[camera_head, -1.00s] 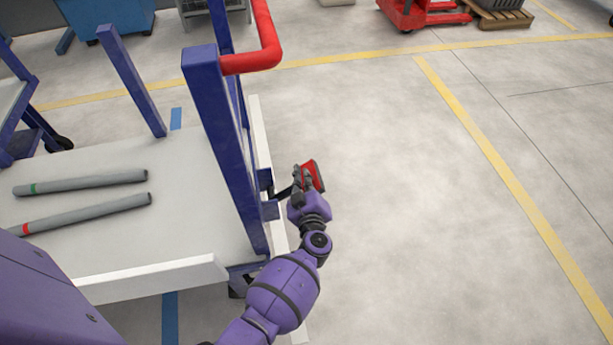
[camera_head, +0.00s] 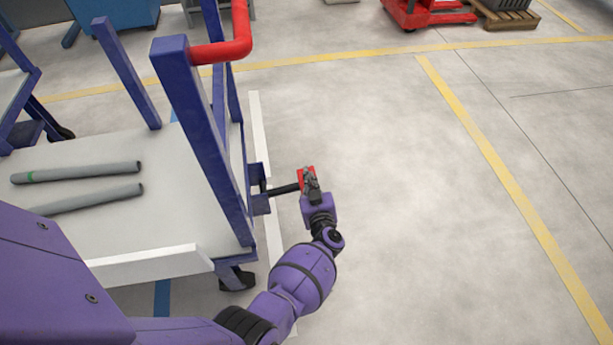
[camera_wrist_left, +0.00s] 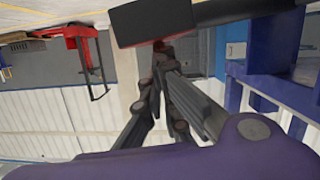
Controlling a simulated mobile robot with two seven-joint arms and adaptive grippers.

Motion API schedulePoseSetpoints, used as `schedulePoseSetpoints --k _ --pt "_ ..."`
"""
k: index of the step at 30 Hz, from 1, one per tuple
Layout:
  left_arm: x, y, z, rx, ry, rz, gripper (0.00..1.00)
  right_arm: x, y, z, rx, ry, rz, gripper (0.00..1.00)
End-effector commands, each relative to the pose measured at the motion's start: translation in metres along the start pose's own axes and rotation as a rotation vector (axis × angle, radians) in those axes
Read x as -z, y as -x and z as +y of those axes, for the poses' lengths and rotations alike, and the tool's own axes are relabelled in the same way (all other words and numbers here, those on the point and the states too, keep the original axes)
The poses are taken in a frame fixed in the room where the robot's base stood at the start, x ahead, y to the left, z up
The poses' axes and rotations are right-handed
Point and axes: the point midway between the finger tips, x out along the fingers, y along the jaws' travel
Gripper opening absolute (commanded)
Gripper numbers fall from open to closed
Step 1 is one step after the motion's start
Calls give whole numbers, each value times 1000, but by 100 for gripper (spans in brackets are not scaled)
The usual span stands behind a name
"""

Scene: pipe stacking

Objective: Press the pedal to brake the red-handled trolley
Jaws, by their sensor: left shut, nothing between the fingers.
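The trolley (camera_head: 196,130) with blue posts and a red handle (camera_head: 229,50) stands at the left in the head view. Its pedal (camera_head: 302,178) is a red pad on a black lever (camera_head: 284,189) sticking out to the right from the frame. In the left wrist view the pad (camera_wrist_left: 152,22) is at the top, with its lever (camera_wrist_left: 245,10) running right. My left gripper (camera_head: 311,176) is shut and empty, over the right part of the pad in the head view. Its tips (camera_wrist_left: 160,47) meet the pad's edge in the wrist view; contact is unclear. My right gripper is not in view.
Grey pipes (camera_head: 85,200) lie on the trolley's white bed (camera_head: 165,160). Another blue-framed trolley (camera_head: 18,110) stands at the far left. A red pallet truck (camera_head: 425,12) and a pallet (camera_head: 508,17) are at the back. The floor at the right is clear, with yellow lines.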

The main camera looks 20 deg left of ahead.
Motion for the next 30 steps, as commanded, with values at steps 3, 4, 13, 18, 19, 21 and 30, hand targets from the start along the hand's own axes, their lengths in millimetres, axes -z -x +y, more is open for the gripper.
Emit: schedulePoseSetpoints --k 3,4,13,18,19,21,30 --pt "-21 -5 5 25 -93 -4 0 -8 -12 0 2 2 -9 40" --pt "-25 -5 6 31 -117 -4 0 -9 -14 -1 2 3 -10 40" --pt "-49 -13 11 72 -283 -1 0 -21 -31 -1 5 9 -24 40" --pt "-55 -15 13 84 -331 2 0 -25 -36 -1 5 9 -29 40" --pt "-55 -15 13 85 -336 2 0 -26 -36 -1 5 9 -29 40" --pt "-56 -16 13 87 -344 2 0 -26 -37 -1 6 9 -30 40" --pt "-58 -16 13 89 -353 0 0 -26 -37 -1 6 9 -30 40"
